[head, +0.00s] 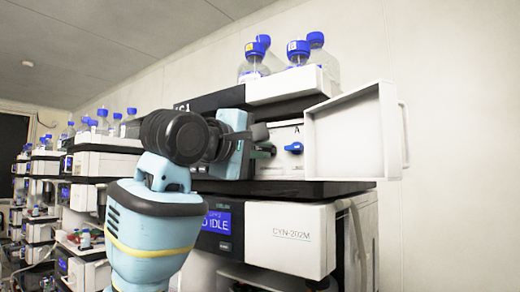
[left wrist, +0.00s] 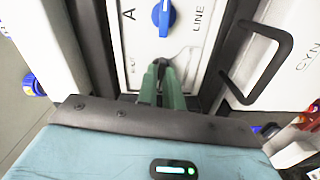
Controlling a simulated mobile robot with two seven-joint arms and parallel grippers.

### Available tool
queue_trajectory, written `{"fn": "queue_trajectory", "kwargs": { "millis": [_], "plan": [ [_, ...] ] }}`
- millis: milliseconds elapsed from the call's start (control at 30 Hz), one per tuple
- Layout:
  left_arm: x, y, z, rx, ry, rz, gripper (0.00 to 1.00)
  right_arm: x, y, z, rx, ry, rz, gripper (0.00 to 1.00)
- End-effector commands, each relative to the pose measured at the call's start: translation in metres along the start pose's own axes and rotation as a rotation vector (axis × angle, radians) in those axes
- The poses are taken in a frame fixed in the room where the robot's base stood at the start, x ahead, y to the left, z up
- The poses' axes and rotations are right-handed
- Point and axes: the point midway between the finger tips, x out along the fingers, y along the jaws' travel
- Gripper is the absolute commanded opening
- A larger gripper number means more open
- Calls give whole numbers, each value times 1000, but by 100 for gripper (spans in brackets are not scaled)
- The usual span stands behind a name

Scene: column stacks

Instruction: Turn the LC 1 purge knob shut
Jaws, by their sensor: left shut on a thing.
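My left gripper (head: 268,150) reaches to the front panel of the instrument stack, with its green fingers close to the panel. In the left wrist view its fingertips (left wrist: 160,72) are closed together on a small dark knob (left wrist: 161,62), mostly hidden between them. A blue knob (head: 293,148) sits on the white panel to the right of the fingers. It also shows in the left wrist view (left wrist: 163,16), pointing along the panel near the letters "A" and "LINE", apart from the fingers. The dark knob's angle cannot be made out. My right gripper is out of view.
A white door (head: 350,135) stands open right of the panel. Blue-capped bottles (head: 262,62) stand on top of the stack. A module with a lit blue display (head: 216,222) is below. A dark handle (left wrist: 262,62) stands out beside the fingers. More stacks recede at left.

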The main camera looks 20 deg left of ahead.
Motion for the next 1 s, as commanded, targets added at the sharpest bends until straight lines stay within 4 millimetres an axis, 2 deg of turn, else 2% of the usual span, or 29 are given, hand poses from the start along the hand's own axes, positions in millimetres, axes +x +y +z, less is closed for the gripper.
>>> {"fn": "queue_trajectory", "kwargs": {
  "millis": [1000],
  "plan": [
    [0,-1,0,960,-1,-3,0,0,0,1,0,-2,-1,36]
  ]
}}
